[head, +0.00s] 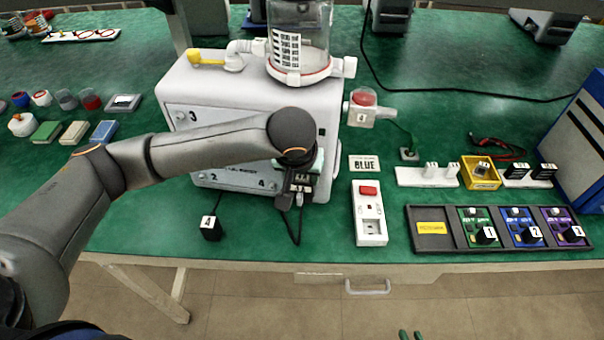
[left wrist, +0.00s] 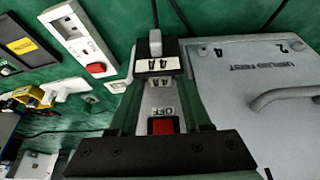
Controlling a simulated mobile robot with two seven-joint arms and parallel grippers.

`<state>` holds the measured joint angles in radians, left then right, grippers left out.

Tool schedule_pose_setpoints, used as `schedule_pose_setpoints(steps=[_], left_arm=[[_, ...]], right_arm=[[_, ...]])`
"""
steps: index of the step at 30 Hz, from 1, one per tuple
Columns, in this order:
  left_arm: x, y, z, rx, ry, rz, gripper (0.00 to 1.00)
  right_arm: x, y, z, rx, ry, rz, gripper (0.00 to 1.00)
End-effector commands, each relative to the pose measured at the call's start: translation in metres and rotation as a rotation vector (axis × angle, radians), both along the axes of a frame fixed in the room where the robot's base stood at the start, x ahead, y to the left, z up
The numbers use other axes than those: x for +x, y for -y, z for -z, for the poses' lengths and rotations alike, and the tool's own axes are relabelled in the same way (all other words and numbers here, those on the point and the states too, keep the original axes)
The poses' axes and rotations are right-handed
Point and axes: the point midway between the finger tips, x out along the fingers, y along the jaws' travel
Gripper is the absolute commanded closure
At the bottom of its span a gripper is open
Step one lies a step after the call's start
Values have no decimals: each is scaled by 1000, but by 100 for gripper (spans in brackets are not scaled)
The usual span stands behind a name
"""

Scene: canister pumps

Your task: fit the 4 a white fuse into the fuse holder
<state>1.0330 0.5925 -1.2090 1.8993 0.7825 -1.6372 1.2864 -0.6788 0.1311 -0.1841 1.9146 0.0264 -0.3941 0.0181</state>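My left gripper (head: 300,178) is at the right end of the pump's front, seen from above. Whether the fuse is seated I cannot tell. The green fingertips of my right gripper (head: 410,334) show at the bottom edge, apart and empty.
The white pump (head: 180,85) stands behind my left arm.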

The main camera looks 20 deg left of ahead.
Motion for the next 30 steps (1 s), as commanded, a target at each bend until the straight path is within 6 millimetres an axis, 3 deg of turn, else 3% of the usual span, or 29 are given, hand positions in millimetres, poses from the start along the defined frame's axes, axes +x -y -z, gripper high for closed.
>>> schedule_pose_setpoints(steps=[4,14,30], left_arm=[[0,0,0,-1,1,0,37],[-1,1,-7,-2,3,2,37],[-39,6,-101,-3,3,2,37]], right_arm=[[0,0,0,0,0,0,72],[0,0,0,0,0,0,72],[0,0,-10,0,-1,0,72]])
